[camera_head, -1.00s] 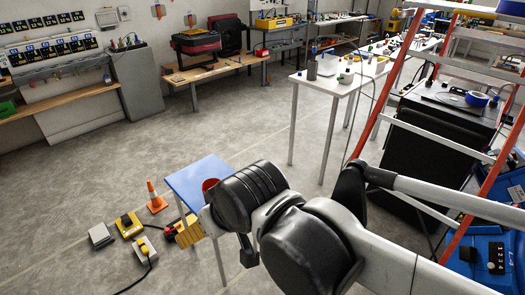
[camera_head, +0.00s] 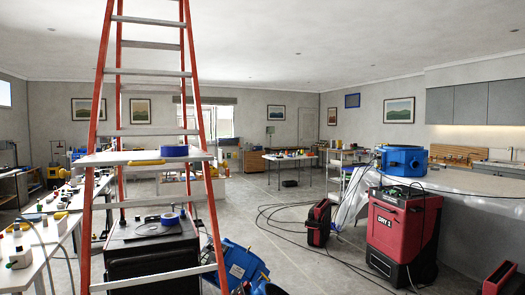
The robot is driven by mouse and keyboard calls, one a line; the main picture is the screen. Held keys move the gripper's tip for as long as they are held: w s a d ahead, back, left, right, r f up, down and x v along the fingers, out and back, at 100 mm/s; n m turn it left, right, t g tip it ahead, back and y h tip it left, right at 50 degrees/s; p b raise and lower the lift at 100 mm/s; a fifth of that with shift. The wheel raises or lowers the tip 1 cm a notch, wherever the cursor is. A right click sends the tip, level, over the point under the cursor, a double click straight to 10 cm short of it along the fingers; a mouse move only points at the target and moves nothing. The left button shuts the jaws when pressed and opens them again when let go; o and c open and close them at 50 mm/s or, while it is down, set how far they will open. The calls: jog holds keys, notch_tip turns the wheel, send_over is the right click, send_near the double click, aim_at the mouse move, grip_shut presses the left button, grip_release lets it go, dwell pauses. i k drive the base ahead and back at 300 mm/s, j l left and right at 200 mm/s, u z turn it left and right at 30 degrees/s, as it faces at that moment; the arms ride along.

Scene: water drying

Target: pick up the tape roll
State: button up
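A blue tape roll (camera_head: 174,151) lies flat on the top shelf of an orange-red stepladder (camera_head: 102,100), left of the view's middle. A second blue tape roll (camera_head: 170,219) lies lower, on top of a black cabinet (camera_head: 150,262) seen through the ladder. The pictures do not show which roll is meant. A yellow item (camera_head: 146,162) lies by the upper roll. My gripper and arm are out of view.
White tables (camera_head: 60,215) with small items stand at the left. A blue machine (camera_head: 240,262) is on the floor beside the ladder. Red machines (camera_head: 400,235) and loose cables (camera_head: 290,215) are at the right. Open grey floor lies in the middle.

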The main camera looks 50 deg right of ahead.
aim_at(169, 150)
jog(key=z, duration=0.7)
